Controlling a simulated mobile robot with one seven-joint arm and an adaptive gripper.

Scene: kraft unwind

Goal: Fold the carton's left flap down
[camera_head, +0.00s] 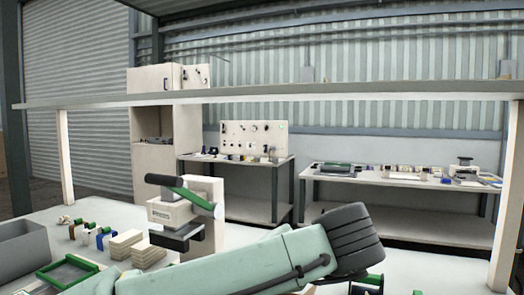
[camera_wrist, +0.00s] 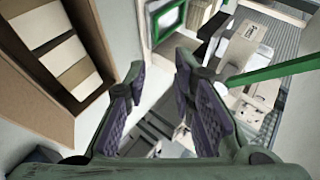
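In the wrist view, a brown open box that looks like the carton (camera_wrist: 88,108) stands at the left, with brown and cream strips inside its walls. I cannot tell which of its edges is the left flap. My gripper (camera_wrist: 160,75) is open, with its two dark ridged fingers apart and nothing between them. It is to the right of the box and apart from it in the picture. In the head view my pale green arm crosses the front of the table, and the carton and fingers cannot be made out clearly.
A press with a green lever (camera_head: 185,193) stands on the white table behind my arm. Tan stacked blocks (camera_head: 125,245), a green-rimmed tray (camera_head: 68,272) and a grey bin (camera_head: 22,245) are at the left. A long beam (camera_head: 300,94) spans above the table.

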